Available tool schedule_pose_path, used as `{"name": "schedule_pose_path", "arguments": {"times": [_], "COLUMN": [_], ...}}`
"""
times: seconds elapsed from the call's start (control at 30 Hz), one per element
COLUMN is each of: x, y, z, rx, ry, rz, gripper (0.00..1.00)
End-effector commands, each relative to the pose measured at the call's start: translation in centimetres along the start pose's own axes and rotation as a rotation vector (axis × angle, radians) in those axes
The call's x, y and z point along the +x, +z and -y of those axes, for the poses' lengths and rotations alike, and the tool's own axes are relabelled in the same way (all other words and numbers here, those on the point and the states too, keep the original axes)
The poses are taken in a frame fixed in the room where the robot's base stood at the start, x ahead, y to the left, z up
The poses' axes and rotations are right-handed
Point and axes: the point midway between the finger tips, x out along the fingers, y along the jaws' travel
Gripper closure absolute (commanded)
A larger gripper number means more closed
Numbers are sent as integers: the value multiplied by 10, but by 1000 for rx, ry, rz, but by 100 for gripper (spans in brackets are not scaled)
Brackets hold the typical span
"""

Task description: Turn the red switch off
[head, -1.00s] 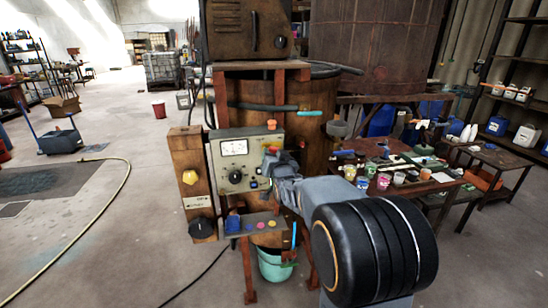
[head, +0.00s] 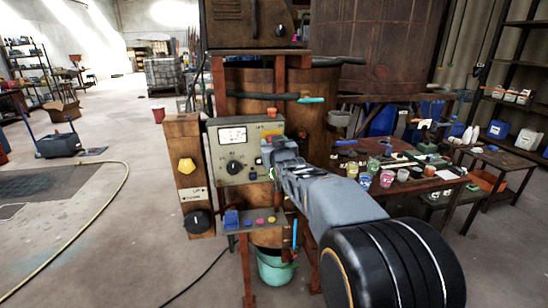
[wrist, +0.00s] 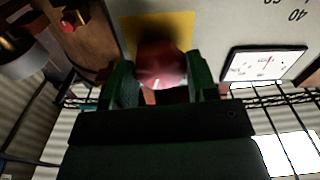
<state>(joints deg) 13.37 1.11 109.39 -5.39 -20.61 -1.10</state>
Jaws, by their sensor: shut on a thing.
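The red switch (wrist: 160,62) is a rounded red knob on a yellow plate (wrist: 183,28) on the control panel's face. My gripper (wrist: 162,80) is shut on it, with one green finger on each side of the knob in the wrist view. In the head view my gripper (head: 268,160) reaches the right side of the grey control panel (head: 252,150) and hides most of the switch. Whether the switch stands on or off cannot be told.
The panel carries a needle meter (head: 232,135) and a black dial (head: 234,167). A wooden post with a yellow knob (head: 187,166) stands at its left. A small shelf with coloured buttons (head: 248,222) is below, and a cluttered table (head: 405,187) is at the right.

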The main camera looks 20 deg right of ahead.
Motion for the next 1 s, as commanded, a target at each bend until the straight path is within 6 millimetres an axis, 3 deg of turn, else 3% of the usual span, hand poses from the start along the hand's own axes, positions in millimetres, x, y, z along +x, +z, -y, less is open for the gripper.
{"name": "schedule_pose_path", "arguments": {"times": [0.1,1.0], "x": [0,0], "y": [7,1], "z": [1,1], "rx": [-111,-930], "ry": [1,0], "rz": [-4,-1], "gripper": [71,71]}}
